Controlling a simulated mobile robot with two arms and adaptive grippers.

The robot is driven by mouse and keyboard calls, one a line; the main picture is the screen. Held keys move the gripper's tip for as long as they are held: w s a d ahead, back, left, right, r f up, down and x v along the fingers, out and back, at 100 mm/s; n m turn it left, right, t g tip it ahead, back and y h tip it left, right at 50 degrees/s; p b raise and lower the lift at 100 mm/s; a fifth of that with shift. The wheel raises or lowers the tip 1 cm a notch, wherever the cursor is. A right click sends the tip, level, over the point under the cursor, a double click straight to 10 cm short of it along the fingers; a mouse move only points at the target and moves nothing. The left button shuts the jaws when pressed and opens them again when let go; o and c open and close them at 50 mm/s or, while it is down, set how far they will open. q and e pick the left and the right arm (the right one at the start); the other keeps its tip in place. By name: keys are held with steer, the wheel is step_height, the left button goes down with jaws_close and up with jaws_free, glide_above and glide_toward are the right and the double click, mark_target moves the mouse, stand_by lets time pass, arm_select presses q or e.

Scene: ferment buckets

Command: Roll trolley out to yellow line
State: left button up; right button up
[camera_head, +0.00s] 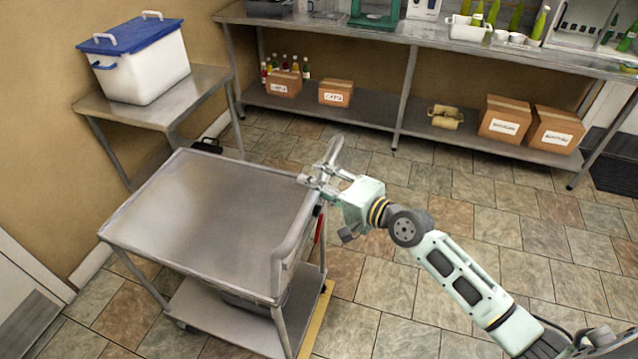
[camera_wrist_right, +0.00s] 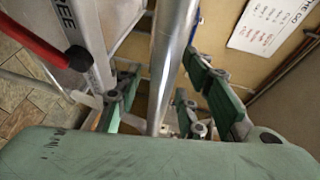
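The steel trolley (camera_head: 215,205) has a bare flat top and a lower shelf. It stands on the tiled floor at left of the head view. Its tubular handle (camera_head: 288,248) rises along its right side. My right gripper (camera_head: 318,182) is at the far part of this handle. In the right wrist view the handle bar (camera_wrist_right: 172,65) runs between the green finger pads, with a gap on each side, so the gripper (camera_wrist_right: 165,108) is open around it. A yellow strip (camera_head: 317,320) on the floor shows beside the trolley's near right leg, partly hidden by it. My left gripper is out of view.
A steel side table (camera_head: 205,82) with a blue-lidded white bucket (camera_head: 145,65) stands behind the trolley. A long bench (camera_head: 350,32) with boxes below lines the back wall. Tiled floor right of the trolley is clear apart from my arm. A dark object sits on the trolley's lower shelf.

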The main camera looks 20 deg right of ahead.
steer(key=v, duration=1.2)
stand_by(0.5)
